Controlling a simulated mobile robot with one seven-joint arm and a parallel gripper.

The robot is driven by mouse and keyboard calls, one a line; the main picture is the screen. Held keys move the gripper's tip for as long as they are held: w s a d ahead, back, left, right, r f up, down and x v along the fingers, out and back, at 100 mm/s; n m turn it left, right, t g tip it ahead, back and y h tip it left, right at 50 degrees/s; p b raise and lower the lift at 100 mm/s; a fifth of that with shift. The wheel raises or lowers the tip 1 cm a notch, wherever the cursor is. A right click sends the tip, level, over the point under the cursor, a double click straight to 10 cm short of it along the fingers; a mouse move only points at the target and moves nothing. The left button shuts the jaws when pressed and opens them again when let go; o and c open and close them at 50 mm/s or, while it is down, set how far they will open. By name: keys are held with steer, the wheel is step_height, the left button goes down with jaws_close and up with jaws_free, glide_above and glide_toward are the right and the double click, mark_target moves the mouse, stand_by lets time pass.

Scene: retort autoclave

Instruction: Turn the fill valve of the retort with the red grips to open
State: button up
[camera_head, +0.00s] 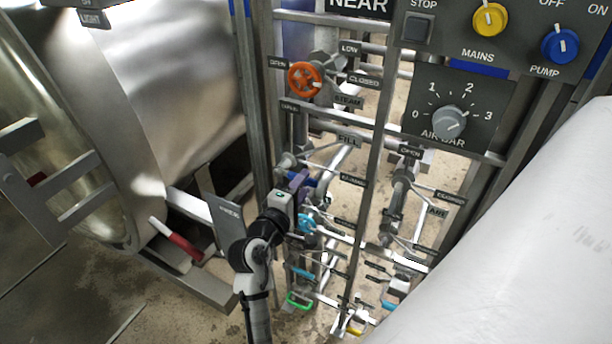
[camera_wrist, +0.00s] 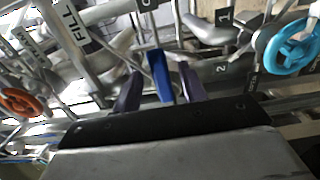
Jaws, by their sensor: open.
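The FILL label (camera_head: 347,140) hangs on the pipe frame in the head view, and it also shows in the wrist view (camera_wrist: 75,25). Below it a blue lever handle (camera_wrist: 160,75) stands in the wrist view, beside the label. My gripper (camera_head: 302,180) is at the frame just below the label. In the wrist view its two purple fingers are open, one on each side of the blue handle; I cannot tell whether they touch it. The handle is mostly hidden in the head view. A red grip (camera_head: 187,247) shows on a lever at the big steel retort (camera_head: 180,80).
An orange handwheel (camera_head: 304,78) is above, near the STEAM and CLOSED labels. A light-blue handwheel (camera_wrist: 292,45) is right of my fingers in the wrist view. Frame posts and pipes crowd around. A control panel (camera_head: 490,60) is upper right.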

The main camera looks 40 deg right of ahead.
steer(key=shift+x, duration=1.35)
steer(key=shift+c, duration=0.4)
jaws_close()
